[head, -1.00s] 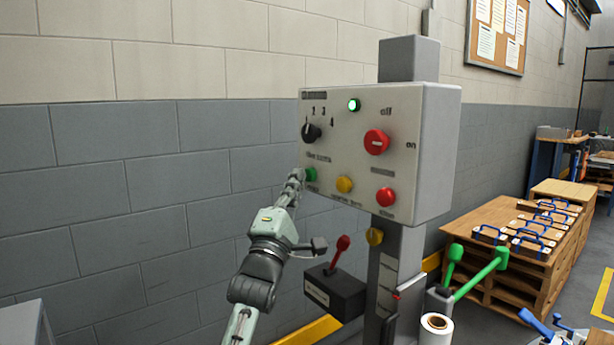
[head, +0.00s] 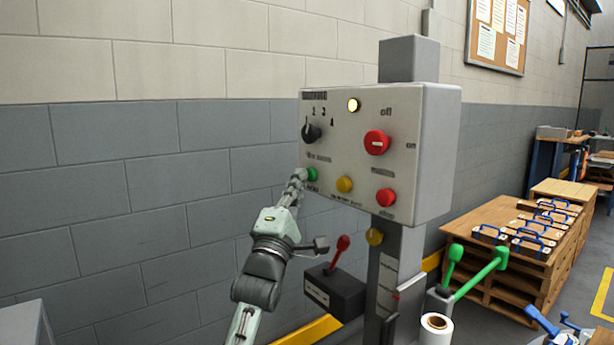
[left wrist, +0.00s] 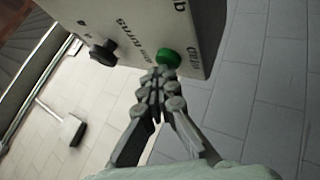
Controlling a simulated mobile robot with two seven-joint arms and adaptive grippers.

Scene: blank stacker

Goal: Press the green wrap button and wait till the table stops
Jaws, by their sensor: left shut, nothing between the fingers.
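The green button (head: 312,174) is at the lower left of the grey control box (head: 430,150). My left gripper (head: 299,177) is shut and empty, its tips just left of the green button. In the left wrist view the shut fingertips (left wrist: 160,74) lie right below the green button (left wrist: 168,58); I cannot tell whether they touch it. A black knob (head: 311,132), a yellow button (head: 344,184) and two red controls also sit on the panel. The turning table is not in view. My right gripper is not in view.
A red-handled lever (head: 341,243) on a dark box stands below the panel. Green handles (head: 480,275) and a white roll (head: 436,325) are to the lower right. A wooden pallet stack (head: 495,220) with blue-handled items stands behind. A block wall is at the left.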

